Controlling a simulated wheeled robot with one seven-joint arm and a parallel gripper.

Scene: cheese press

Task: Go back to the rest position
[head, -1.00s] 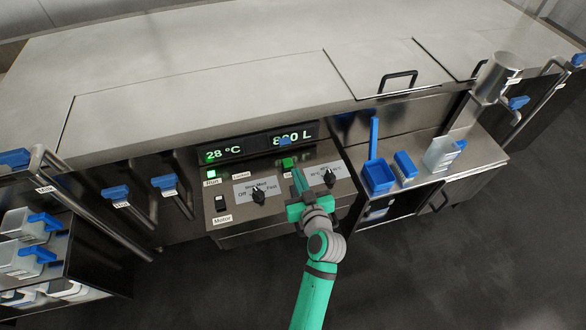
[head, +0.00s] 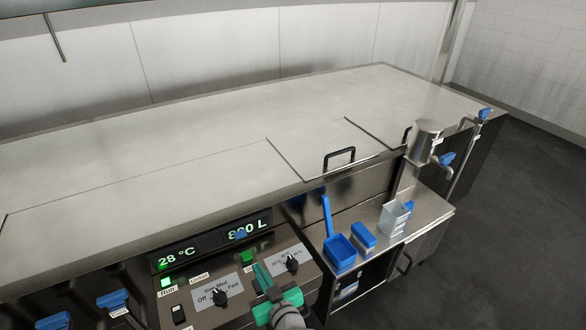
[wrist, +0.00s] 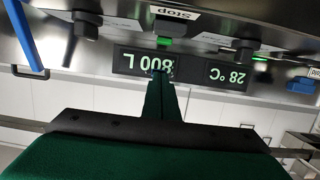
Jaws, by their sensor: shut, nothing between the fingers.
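My gripper (head: 265,282) is green and hangs over the control panel (head: 205,308), near its right knob and the green Stop button. In the wrist view the fingers (wrist: 160,92) are together with nothing between them. The panel carries a green Run button (head: 166,282), a black speed knob (head: 220,297), a green Stop button (head: 248,256) and a black temperature knob (head: 292,263). The displays above read 28 °C (head: 178,256) and 800 L (head: 246,229), the latter partly blocked by a small blue part. Whether the fingers touch the panel I cannot tell.
A steel side shelf (head: 425,212) at the right holds a blue scoop (head: 340,252), a blue box (head: 363,235) and a clear container (head: 393,219). Blue-handled valves (head: 113,299) line the lower left. A large closed steel vat top (head: 150,165) lies behind. Open floor is at the right.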

